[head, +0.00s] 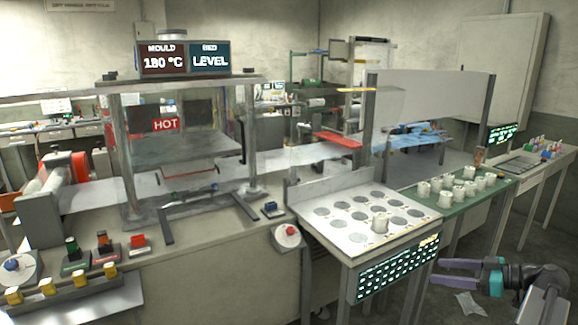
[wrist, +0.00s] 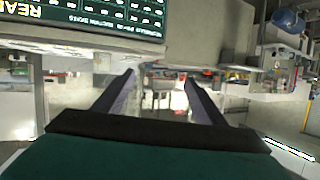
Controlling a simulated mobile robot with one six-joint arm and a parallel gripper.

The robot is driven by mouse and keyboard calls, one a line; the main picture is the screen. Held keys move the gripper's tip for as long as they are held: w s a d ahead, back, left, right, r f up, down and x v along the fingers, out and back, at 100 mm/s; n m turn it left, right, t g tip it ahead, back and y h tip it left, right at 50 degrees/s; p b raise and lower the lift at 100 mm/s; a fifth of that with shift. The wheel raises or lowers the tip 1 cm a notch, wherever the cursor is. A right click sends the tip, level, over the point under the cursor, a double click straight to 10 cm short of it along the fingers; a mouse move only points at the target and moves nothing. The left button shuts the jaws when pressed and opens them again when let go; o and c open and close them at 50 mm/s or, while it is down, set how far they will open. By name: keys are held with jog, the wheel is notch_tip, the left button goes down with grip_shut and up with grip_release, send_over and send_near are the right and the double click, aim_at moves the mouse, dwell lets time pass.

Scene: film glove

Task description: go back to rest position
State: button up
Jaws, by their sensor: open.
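My gripper (head: 457,273) is at the lower right of the head view, in front of the small table with the round spots. Its two purple fingers point left and are apart, with nothing between them. In the wrist view, the fingers (wrist: 160,95) stand open, with the room's floor and far furniture seen through the gap. The gripper touches nothing that I can see. Part of my arm runs off the right edge of the head view.
Several white cups stand on a green mat (head: 427,206). A press with a HOT sign (head: 166,125) stands at left. A clear scrap (head: 470,304) lies on the floor below my gripper.

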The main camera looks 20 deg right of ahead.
jog(key=w+a+f+n+g+y, duration=0.1)
jog(key=w+a+f, duration=0.2)
jog(key=a+f, duration=0.3)
jog(key=w+a+f+g+y, duration=0.2)
jog(key=w+a+f, duration=0.1)
jog(key=a, duration=0.5)
jog(key=w+a+f+n+g+y, duration=0.1)
jog(key=w+a+f, duration=0.35)
jog(key=a, duration=0.25)
jog(key=s+a+f+g, duration=0.3)
jog(key=a+f, duration=0.6)
jog(key=a, duration=0.2)
jog(key=s+a+f+g, duration=0.2)
jog(key=a+f+g, duration=0.2)
jog(key=a+f, duration=0.5)
jog(key=s+a+f+g+h, duration=0.55)
jog(key=s+a+f, duration=0.9)
jog(key=s, duration=0.35)
jog(key=s+d+f+m+g+h, duration=0.2)
jog(key=s+d+f+m+h, duration=0.15)
jog(key=s+f, duration=0.4)
jog(key=d+m+t+h, duration=0.1)
jog(key=d+m+h, duration=0.2)
jog(key=d+m, duration=0.2)
jog(key=shift+s+d+t, duration=0.25)
jog(key=shift+d+t, duration=0.1)
jog(key=shift+d, duration=0.35)
